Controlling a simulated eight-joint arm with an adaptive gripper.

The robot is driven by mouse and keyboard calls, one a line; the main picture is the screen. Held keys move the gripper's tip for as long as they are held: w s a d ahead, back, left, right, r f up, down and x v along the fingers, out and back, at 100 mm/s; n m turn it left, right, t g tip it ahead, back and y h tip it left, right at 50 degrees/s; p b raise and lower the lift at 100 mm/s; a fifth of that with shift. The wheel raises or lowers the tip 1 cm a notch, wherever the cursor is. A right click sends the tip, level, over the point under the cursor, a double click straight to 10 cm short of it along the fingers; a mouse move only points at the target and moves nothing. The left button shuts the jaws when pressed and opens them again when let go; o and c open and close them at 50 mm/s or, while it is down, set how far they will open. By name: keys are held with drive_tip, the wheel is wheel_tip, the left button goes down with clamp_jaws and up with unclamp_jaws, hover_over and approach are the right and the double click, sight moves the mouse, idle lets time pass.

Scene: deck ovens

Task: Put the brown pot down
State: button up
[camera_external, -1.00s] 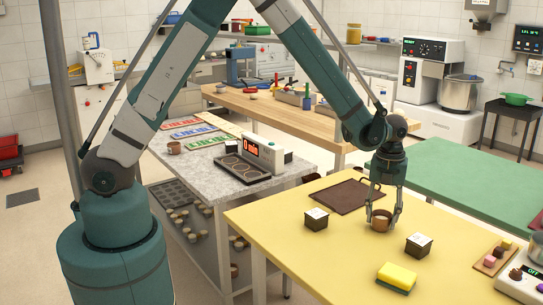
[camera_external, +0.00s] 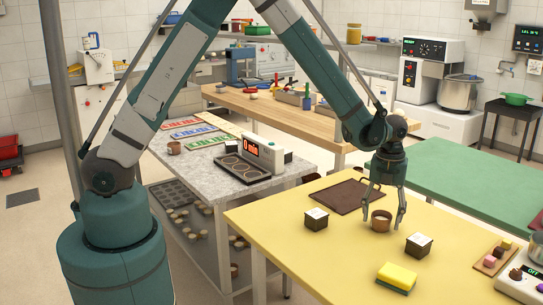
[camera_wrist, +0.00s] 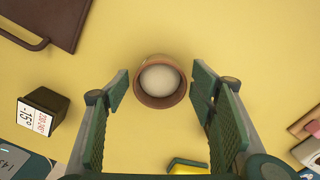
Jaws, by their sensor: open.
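The brown pot (camera_external: 380,221) stands upright on the yellow table (camera_external: 330,265), with something pale inside it. My gripper (camera_external: 384,216) is open around the pot, low over the table. In the wrist view the pot (camera_wrist: 160,81) lies between and just beyond the two fingertips (camera_wrist: 161,90), with a gap on each side. Nothing is held.
A brown board with a handle (camera_external: 345,196) lies behind the pot. Small dark boxes with white labelled tops stand to the left (camera_external: 316,219) and right (camera_external: 418,245). A yellow sponge (camera_external: 397,277) lies in front. Bare table surrounds the pot.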

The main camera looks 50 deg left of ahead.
sight(380, 215)
wheel_tip(380, 215, up, 12)
drive_tip(key=shift+p, duration=0.45)
idle(0.6)
drive_tip(key=shift+a+r, duration=0.1)
drive_tip(key=shift+r, duration=0.1)
drive_tip(key=s+a+r+n+t, duration=0.3)
drive_tip(key=s+a+r+n, duration=1.05)
drive_tip(key=a+r, duration=0.35)
drive_tip(key=s+a+r+n+t, duration=0.1)
drive_tip(key=s+a+n+t, duration=0.1)
drive_tip(key=s+a+n, duration=0.4)
drive_tip(key=s+a+n+t, duration=0.2)
drive_tip(key=s+a+n, duration=0.4)
drive_tip(key=s+n, duration=0.4)
drive_tip(key=shift+s+a+r, duration=0.35)
drive_tip(key=shift+s+a, duration=0.05)
drive_tip(key=shift+s, duration=1.25)
